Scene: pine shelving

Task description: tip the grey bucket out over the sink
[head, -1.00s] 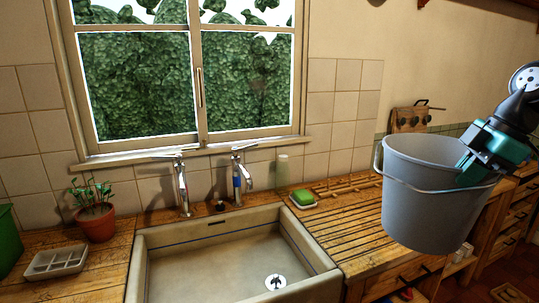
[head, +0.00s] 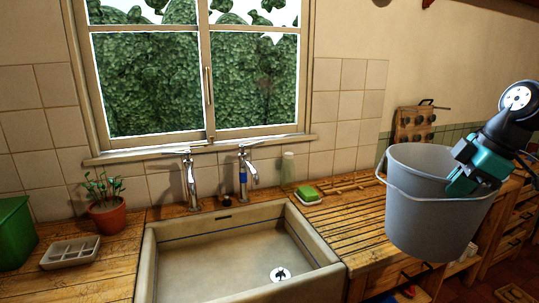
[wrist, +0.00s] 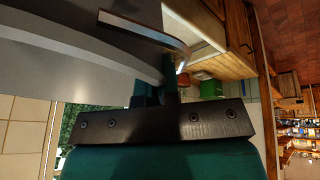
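The grey bucket (head: 430,212) hangs upright in the air at the right of the head view, in front of the slatted wooden drainboard. My gripper (head: 462,182) is at its right side, shut on the bucket's rim. In the wrist view the bucket wall (wrist: 60,75) fills the upper left, with the gripper (wrist: 155,95) against its edge. The bucket's inside is mostly hidden, so I cannot tell what it holds. The pale sink (head: 240,262) is left of the bucket, its basin open with a drain at the bottom.
Two taps, one at left (head: 190,180) and one at right (head: 245,170), rise behind the sink under the window. A green soap on a dish (head: 306,195) and a glass (head: 288,168) stand by the drainboard (head: 355,225). A potted plant (head: 107,214), grey tray (head: 70,252) and green bin (head: 14,234) are at left.

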